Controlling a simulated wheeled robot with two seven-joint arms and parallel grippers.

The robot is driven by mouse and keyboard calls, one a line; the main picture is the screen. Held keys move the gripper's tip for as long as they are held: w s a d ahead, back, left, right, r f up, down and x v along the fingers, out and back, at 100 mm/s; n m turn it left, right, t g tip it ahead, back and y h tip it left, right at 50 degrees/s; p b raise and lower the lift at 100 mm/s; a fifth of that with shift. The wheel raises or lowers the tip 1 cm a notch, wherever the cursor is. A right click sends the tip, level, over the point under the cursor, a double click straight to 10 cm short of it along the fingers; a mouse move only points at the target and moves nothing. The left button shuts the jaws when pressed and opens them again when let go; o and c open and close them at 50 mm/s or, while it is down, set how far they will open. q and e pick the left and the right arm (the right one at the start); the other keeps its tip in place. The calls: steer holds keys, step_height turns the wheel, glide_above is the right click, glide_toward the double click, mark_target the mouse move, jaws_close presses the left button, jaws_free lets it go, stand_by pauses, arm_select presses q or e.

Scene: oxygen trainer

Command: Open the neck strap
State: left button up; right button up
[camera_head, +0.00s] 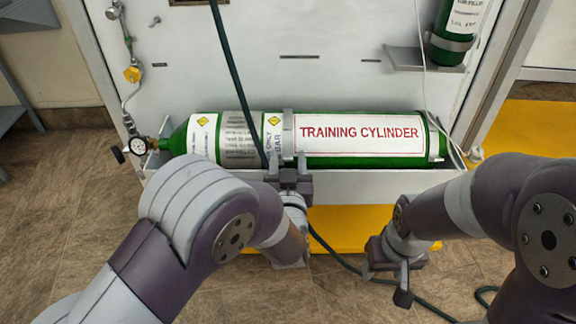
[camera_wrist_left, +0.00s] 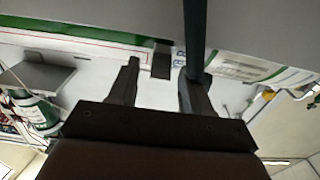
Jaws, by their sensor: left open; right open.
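The green training cylinder (camera_head: 360,158) lies on its side in a white tray, its neck and gauge at the left. A grey metal strap (camera_head: 287,132) crosses it left of the red-lettered label. I take this as the neck strap. My left gripper (camera_head: 287,165) is open at the front of this strap. In the left wrist view, a small dark tab (camera_wrist_left: 161,60) shows between the fingertips (camera_wrist_left: 163,72); I cannot tell if they touch it. My right gripper (camera_head: 386,281) is open and empty, low in front of the tray.
A dark hose (camera_head: 238,80) hangs down across the cylinder, close beside my left gripper; it passes by one finger in the wrist view (camera_wrist_left: 195,35). Another strap (camera_head: 435,138) crosses the cylinder's right end. A pressure gauge (camera_head: 138,146) is at the left. A small green cylinder (camera_head: 448,45) stands on a shelf.

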arm_select(q)
steer(key=shift+w, duration=0.45)
arm_select(e)
steer(key=shift+f, duration=0.2)
